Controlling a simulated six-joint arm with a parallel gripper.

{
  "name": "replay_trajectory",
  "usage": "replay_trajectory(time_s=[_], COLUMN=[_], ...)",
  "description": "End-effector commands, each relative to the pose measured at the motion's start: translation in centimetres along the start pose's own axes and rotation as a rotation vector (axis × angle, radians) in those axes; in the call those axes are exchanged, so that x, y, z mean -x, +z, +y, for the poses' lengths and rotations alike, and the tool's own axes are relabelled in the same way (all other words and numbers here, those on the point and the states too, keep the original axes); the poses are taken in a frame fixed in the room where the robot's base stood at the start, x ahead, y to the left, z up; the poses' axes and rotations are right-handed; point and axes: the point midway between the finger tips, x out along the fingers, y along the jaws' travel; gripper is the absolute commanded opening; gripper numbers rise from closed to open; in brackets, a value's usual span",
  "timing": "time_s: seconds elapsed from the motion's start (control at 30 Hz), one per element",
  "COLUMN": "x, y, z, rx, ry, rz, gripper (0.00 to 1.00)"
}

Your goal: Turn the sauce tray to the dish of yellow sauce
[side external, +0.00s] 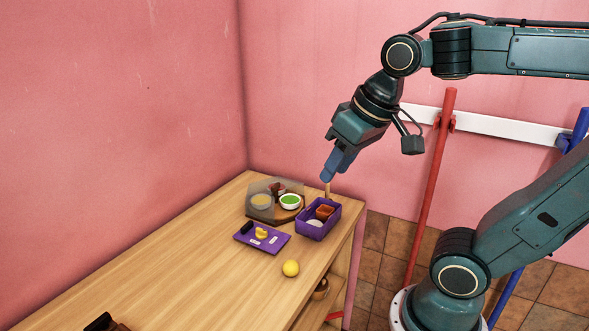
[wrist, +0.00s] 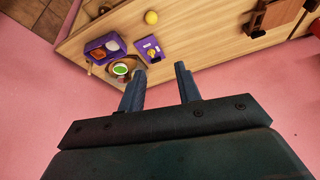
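The round wooden sauce tray (side external: 276,219) sits at the table's far end in the side view. A dish of green sauce (side external: 290,201) is on its right, clear of a grey see-through cover (side external: 259,190). The dish of yellow sauce (side external: 261,202) is on the left behind the cover, and a dark red-brown dish (side external: 277,188) is at the back. In the wrist view the green dish (wrist: 121,69) shows, with the tray partly hidden by a finger. My gripper (side external: 326,178) is above and right of the tray; its fingers (wrist: 160,69) are apart and empty.
A purple box (side external: 318,231) with several items stands right of the tray, with a thin wooden peg (side external: 327,189) behind it. A purple board (side external: 270,247) with small yellow and black things lies in front. A yellow ball (side external: 291,268) is nearer.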

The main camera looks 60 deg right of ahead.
Motion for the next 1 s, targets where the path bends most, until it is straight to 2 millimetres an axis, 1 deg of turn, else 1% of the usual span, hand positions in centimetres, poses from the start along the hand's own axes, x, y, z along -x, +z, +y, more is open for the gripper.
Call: replay_trajectory(time_s=[0.03,0.1,0.27,0.47,0.6,0.77,1.0], x=[0.0,-0.1,-0.6,-1.9,-3.2,-5.1,-8.7], y=[-1.3,-3.0,-6.7,-11.2,-14.1,-17.2,-21.2], z=[0.2,0.4,1.1,2.5,3.7,5.4,8.5], rx=[-0.040,-0.096,-0.225,-0.385,-0.499,-0.628,-0.820], ry=[0.008,0.018,0.043,0.076,0.101,0.131,0.180], rz=[-0.014,-0.031,-0.068,-0.110,-0.138,-0.170,-0.213], gripper=[0.34,0.34,0.34,0.34,0.34,0.34,0.34])
